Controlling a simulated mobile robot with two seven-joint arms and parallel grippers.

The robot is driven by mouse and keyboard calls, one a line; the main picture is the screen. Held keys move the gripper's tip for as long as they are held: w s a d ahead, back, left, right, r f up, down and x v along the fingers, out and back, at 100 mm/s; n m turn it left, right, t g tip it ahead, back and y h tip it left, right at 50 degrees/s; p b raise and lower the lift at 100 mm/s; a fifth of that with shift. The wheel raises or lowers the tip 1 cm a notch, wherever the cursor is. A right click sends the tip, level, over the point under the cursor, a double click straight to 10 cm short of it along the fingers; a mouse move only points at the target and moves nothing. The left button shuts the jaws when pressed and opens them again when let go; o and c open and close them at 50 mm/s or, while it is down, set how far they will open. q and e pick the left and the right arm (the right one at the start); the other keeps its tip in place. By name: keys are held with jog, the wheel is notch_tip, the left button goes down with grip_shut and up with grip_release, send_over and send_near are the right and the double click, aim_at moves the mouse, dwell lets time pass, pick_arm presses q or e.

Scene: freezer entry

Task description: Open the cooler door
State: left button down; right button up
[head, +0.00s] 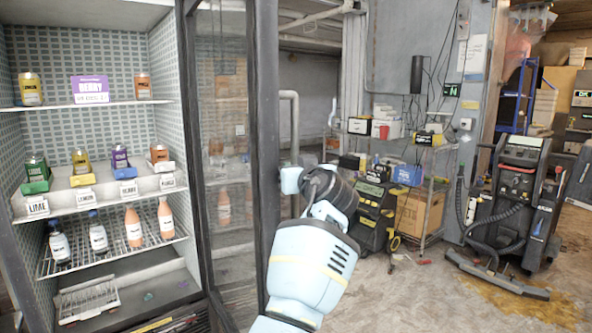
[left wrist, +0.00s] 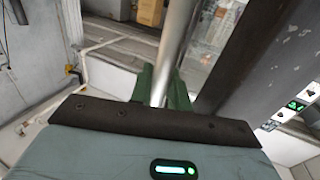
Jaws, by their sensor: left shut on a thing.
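The cooler (head: 165,75) stands at the left in the head view with its shelves in plain sight. Its glass door (head: 222,150) has a dark frame and stands open at the right side of the shelves. A grey upright bar handle (head: 294,125) is on the door's frame. My left gripper (head: 291,180) is at the lower part of this handle. In the left wrist view, the green fingers of my left gripper (left wrist: 160,92) are shut around the metal handle (left wrist: 176,45). The dark door frame (left wrist: 262,60) runs beside it. My right gripper is in neither view.
The cooler shelves hold jars, bottles and labels. To the right of the door, a wire rack (head: 432,190) carries boxes and tools. A dark wheeled machine (head: 515,190) with a hose stands further right. The floor (head: 420,290) in front is mostly clear, with a yellowish stain.

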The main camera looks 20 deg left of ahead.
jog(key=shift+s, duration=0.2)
pick_arm(q)
jog(key=c, duration=1.4)
grip_release()
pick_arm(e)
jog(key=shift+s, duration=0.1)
pick_arm(q)
jog(key=shift+s, duration=0.1)
jog(key=shift+b+v, duration=0.45)
jog(key=shift+v, duration=3.4)
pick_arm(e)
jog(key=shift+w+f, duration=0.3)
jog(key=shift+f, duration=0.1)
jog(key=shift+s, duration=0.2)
